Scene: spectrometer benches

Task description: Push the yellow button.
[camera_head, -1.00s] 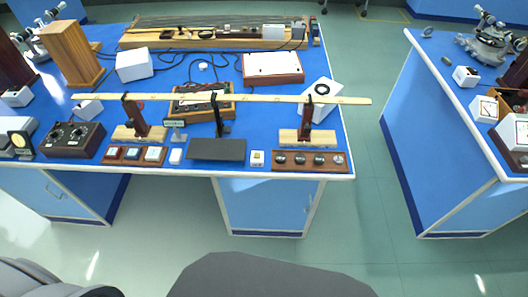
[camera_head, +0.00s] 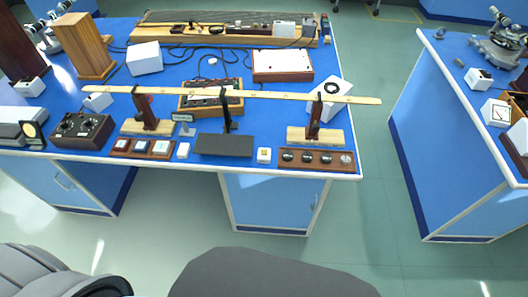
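A small white box with a yellowish spot on top (camera_head: 264,155) stands at the front edge of the blue bench, right of a dark flat plate (camera_head: 224,145). It looks like the yellow button, but it is too small to be sure. A brown strip with three square push buttons (camera_head: 143,148) lies farther left along the same edge; their colours are hard to tell. A small white block (camera_head: 183,150) stands between the strip and the plate. Neither of my grippers is in view; only grey parts of my body show along the bottom.
A long wooden beam (camera_head: 300,96) spans stands above the small boxes. A brown strip with several round knobs (camera_head: 317,160) lies to the right, and a dark dial box (camera_head: 82,131) to the left. Open floor (camera_head: 372,215) separates this bench from the right one.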

